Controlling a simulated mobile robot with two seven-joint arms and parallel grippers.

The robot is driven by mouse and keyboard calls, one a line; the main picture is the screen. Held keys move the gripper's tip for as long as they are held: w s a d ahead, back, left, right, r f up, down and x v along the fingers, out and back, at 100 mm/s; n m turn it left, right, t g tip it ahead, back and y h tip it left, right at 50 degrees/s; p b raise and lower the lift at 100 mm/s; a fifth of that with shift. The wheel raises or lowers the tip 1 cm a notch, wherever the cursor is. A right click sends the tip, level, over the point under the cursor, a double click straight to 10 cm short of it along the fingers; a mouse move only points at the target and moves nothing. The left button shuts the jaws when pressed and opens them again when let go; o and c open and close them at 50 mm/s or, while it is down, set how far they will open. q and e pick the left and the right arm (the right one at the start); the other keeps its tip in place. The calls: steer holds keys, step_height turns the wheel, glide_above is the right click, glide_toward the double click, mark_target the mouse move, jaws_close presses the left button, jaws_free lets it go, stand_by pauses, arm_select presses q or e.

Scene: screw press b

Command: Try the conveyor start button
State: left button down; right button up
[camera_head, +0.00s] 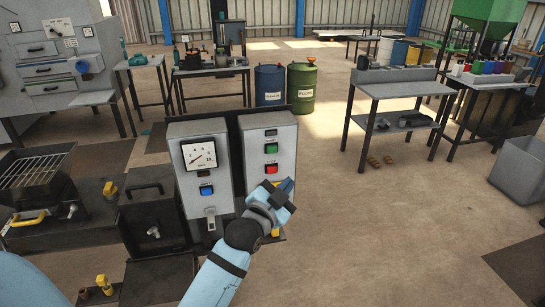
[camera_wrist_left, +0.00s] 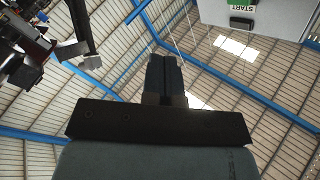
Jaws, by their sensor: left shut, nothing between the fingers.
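A grey control box (camera_head: 283,135) stands on the right side of a dark panel, with a green button (camera_head: 271,148) above a red button (camera_head: 271,169). Their small labels are unreadable in the head view. My left gripper (camera_head: 287,186) is shut and empty, in front of the box and lower than the red button, apart from the green one in the picture. In the left wrist view its closed fingers (camera_wrist_left: 164,72) point up the picture. A green START label (camera_wrist_left: 244,4) shows upside down on a pale box at the top right; no button face shows there. My right gripper is out of view.
A second box (camera_head: 200,165) with a dial gauge and blue button stands left of the control box. Left of it are dark machine parts and a grill (camera_head: 35,170). Blue (camera_head: 269,85) and green (camera_head: 301,87) barrels stand behind. The floor (camera_head: 380,220) to the right is open.

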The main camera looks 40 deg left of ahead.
mark_target(272, 150)
arm_select(q)
steer(key=shift+w+a+r, duration=0.1)
steer(key=shift+a+r, duration=0.1)
steer(key=shift+r, duration=0.3)
steer(key=shift+w+a+r, duration=0.1)
steer(key=shift+a+r, duration=0.05)
steer(key=shift+r, duration=0.35)
steer(key=shift+w+a+b, duration=0.4)
steer(key=shift+w+a, duration=1.05)
steer(key=shift+a, duration=0.25)
steer(key=shift+w+a+b, duration=0.35)
steer(key=shift+w+a, duration=1.1)
steer(key=shift+a, duration=0.25)
